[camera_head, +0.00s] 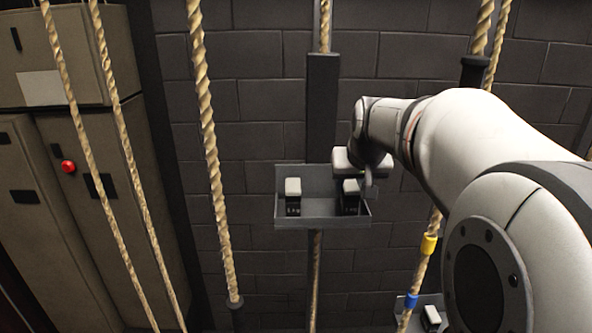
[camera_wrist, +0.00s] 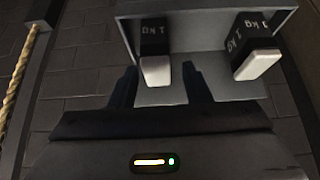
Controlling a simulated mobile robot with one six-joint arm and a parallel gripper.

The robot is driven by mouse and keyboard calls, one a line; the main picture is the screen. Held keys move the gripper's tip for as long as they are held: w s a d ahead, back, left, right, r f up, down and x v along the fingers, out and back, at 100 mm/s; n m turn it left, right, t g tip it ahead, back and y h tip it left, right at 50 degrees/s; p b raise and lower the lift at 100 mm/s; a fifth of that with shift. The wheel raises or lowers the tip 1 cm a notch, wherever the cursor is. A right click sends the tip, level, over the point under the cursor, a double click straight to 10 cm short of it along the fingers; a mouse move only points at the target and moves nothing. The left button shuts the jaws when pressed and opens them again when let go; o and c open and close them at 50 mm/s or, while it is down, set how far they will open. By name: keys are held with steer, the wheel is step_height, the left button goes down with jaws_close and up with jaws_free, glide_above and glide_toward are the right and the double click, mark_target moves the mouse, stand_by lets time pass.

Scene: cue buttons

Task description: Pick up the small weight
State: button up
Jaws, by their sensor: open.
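Two small weights with black bodies and white tops stand in a grey tray. In the head view one weight (camera_head: 293,196) is at the tray's left. The other weight (camera_head: 350,190) is at its right, beside my gripper (camera_head: 367,180). In the wrist view both weights are marked 1 kg. One weight (camera_wrist: 155,50) shows between the fingertips of my gripper (camera_wrist: 158,78), and the other weight (camera_wrist: 252,50) is off to the right. My gripper is open, and I cannot tell whether its fingers touch the weight.
The grey tray (camera_head: 322,222) hangs by a rope in front of a dark block wall. Thick ropes (camera_head: 207,130) hang around it. Another white-topped weight (camera_head: 432,316) sits low at the right, near a rope with yellow and blue bands. Cabinets (camera_head: 85,200) with a red button (camera_head: 68,166) stand left.

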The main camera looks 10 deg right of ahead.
mark_target(351, 184)
steer(key=shift+w+d+r, duration=0.2)
steer(key=shift+w+d, duration=0.2)
steer(key=shift+w, duration=0.15)
steer(key=p+x, duration=0.1)
steer(key=x, duration=0.4)
steer(key=p+x, duration=0.1)
steer(key=x, duration=0.1)
steer(key=shift+w+d+p, duration=0.1)
steer(key=shift+w+p, duration=0.2)
steer(key=shift+w, duration=0.3)
steer(key=shift+s, duration=0.1)
steer(key=shift+c, duration=0.5)
jaws_close()
steer(key=shift+r, duration=0.1)
